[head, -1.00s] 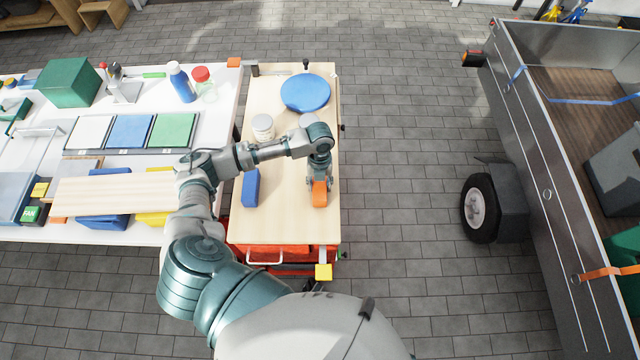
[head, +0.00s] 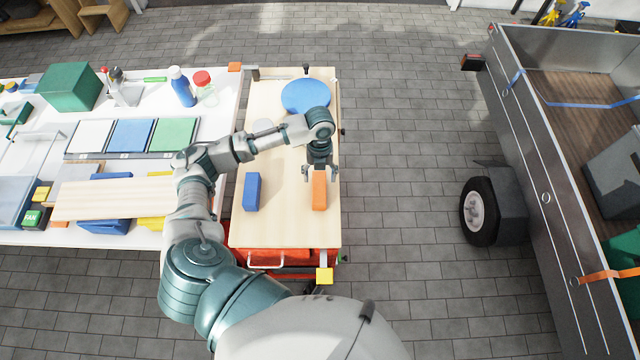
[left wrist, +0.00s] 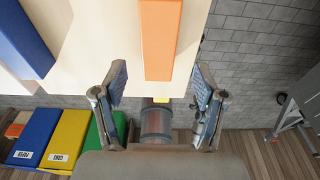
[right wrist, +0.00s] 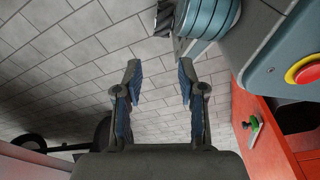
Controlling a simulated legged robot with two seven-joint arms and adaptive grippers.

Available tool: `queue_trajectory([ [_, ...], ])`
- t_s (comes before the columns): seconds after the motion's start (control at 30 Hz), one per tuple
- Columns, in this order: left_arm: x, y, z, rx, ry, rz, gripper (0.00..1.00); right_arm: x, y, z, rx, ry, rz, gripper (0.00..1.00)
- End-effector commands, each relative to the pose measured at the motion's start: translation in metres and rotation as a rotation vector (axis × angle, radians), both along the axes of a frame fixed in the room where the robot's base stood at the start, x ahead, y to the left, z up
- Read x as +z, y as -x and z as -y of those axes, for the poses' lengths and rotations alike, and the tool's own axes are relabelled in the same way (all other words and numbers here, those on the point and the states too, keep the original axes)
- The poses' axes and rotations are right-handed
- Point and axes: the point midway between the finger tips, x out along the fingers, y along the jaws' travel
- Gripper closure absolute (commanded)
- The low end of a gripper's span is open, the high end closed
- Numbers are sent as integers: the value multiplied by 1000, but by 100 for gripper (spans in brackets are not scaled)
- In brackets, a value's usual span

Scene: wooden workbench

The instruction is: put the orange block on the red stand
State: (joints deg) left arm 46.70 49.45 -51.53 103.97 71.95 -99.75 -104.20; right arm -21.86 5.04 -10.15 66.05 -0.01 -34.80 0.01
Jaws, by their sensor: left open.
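The orange block (head: 319,192) lies on the light wooden bench top near its right edge. It also shows at the top of the left wrist view (left wrist: 160,40). My left gripper (head: 320,173) is open at the block's far end. In the left wrist view its spread fingers (left wrist: 161,80) are to either side of the block's line, with no visible grip on it. My right gripper (right wrist: 160,70) is open and empty, with floor behind it. I cannot make out a separate red stand; red parts of the cart (head: 290,254) show under the bench top.
A blue block (head: 252,191) lies left of the orange block. A white cluttered table (head: 225,100) adjoins on the left; a trailer (head: 540,170) stands right.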

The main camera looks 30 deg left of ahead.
Motion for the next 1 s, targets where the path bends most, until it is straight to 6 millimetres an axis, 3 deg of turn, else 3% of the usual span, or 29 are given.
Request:
queue_trajectory([
  [0.1, 26, -4, -2, 1, 0, 4, 29, -2, 5, 2, 2, 3, -2, 60],
  [0.3, 48, -6, -3, 0, -1, 0, 29, -6, 10, 5, 3, 3, -4, 60],
  [1.0, 51, -7, -4, 1, 0, 0, 29, -6, 8, 5, 4, 5, -2, 60],
])
